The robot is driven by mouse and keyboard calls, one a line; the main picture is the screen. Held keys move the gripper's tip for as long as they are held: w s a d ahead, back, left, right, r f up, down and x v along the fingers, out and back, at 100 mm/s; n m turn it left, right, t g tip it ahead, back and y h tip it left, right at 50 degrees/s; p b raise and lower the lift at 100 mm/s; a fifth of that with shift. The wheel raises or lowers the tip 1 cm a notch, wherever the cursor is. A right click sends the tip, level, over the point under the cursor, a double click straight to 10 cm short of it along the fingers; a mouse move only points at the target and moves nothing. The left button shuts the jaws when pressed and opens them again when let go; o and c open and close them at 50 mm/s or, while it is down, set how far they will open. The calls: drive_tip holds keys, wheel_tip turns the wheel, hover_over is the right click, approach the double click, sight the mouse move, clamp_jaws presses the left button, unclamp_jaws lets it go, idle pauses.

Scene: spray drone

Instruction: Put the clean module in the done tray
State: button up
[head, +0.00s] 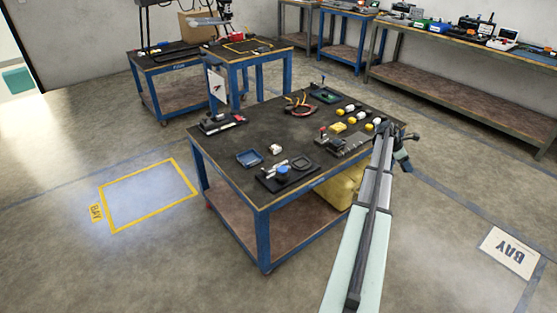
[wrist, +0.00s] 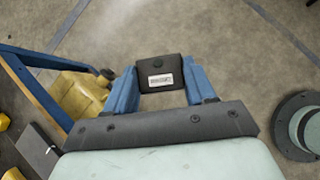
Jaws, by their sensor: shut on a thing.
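My gripper (wrist: 161,80) is shut on a dark block-like module (wrist: 158,66) with a white label, held between its two blue fingers in the wrist view. The label is too small to read, so I cannot tell if it marks the module clean. In the head view my gripper (head: 403,153) is just off the right edge of the workbench, with open floor beneath. On the bench are a small blue tray (head: 249,158) at the front left and a dark tray (head: 325,96) with a green item at the far end. I cannot tell which is the done tray.
The blue-legged bench (head: 225,172) also holds yellow-and-white parts (head: 339,127), a small white item (head: 275,149), a black fixture with a blue knob (head: 283,170) and orange cables (head: 299,106). A yellow container (head: 341,188) sits beneath. The bench's left middle is fairly clear.

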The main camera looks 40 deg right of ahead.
drive_tip(key=w+a+n+t+h, duration=0.1)
drive_tip(key=w+a, duration=0.3)
drive_tip(key=w, duration=0.5)
drive_tip(key=w+a+n, duration=0.1)
drive_tip(key=w+a, duration=0.3)
drive_tip(key=w, duration=0.4)
drive_tip(key=r+n+t, duration=0.1)
drive_tip(key=n+t, duration=0.3)
drive_tip(key=n, duration=0.2)
hover_over(253, 158)
drive_tip(key=s+a, duration=0.2)
drive_tip(key=a, duration=0.1)
drive_tip(key=shift+h, duration=0.4)
drive_tip(key=shift+w+f, duration=0.3)
drive_tip(key=shift+f, duration=1.3)
drive_tip(key=shift+w+f, duration=0.35)
drive_tip(key=shift+f, duration=1.25)
drive_tip(key=shift+w+f, duration=0.3)
drive_tip(key=shift+f, duration=1.3)
drive_tip(key=shift+f, duration=0.1)
drive_tip(key=o, duration=0.9)
drive_tip(key=shift+c, duration=0.2)
